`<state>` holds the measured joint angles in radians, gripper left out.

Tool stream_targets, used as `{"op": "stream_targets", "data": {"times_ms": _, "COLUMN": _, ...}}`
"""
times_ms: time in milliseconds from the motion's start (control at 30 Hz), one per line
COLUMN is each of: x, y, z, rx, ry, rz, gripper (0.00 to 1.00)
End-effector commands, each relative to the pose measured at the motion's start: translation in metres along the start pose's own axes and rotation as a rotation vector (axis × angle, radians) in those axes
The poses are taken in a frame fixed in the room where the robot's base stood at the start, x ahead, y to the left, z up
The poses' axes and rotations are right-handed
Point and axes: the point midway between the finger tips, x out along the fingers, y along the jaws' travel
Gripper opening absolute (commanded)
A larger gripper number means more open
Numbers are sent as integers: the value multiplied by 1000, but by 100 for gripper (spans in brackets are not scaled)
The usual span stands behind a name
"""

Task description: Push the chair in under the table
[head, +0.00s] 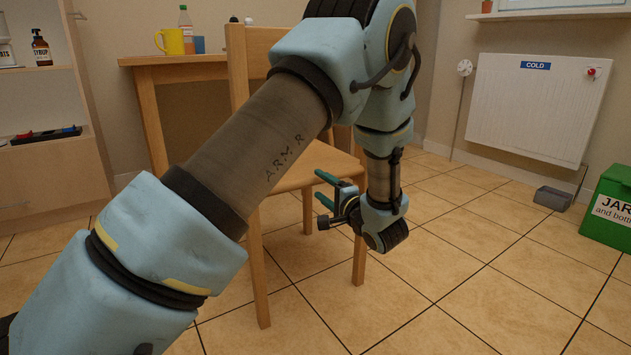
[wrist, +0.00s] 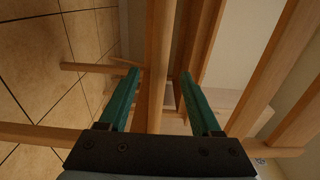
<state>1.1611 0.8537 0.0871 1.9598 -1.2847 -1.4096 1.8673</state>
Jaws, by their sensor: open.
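The wooden chair (head: 318,163) stands on the tiled floor in the middle of the head view, its back partly hidden by my arm. The wooden table (head: 175,61) is behind it to the left; its right part is hidden by the chair and my arm. My gripper (head: 321,188) is low, beside the chair at about seat height or just below, with green fingers pointing left toward it. In the wrist view the fingers (wrist: 160,75) are apart, and a wooden bar (wrist: 158,40) shows in the gap. I cannot tell whether it touches them.
A yellow mug (head: 174,41), a bottle (head: 186,22) and a blue cup (head: 199,45) stand on the table. Shelves (head: 45,150) are at left. A radiator (head: 535,105), a grey tray (head: 552,198) and a green box (head: 608,212) are at right. The floor right of the chair is clear.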

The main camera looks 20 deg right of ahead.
Motion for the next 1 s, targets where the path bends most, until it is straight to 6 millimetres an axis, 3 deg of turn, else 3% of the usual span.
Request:
{"op": "stream_targets", "data": {"times_ms": 300, "x": 42, "y": -1, "z": 0, "rx": 0, "ry": -1, "rz": 0, "gripper": 65}}
{"op": "stream_targets", "data": {"times_ms": 667, "x": 46, "y": 0, "z": 0, "rx": -1, "ry": 0, "rz": 1, "gripper": 65}}
{"op": "stream_targets", "data": {"times_ms": 1000, "x": 46, "y": 0, "z": 0, "rx": -1, "ry": 0, "rz": 1, "gripper": 27}}
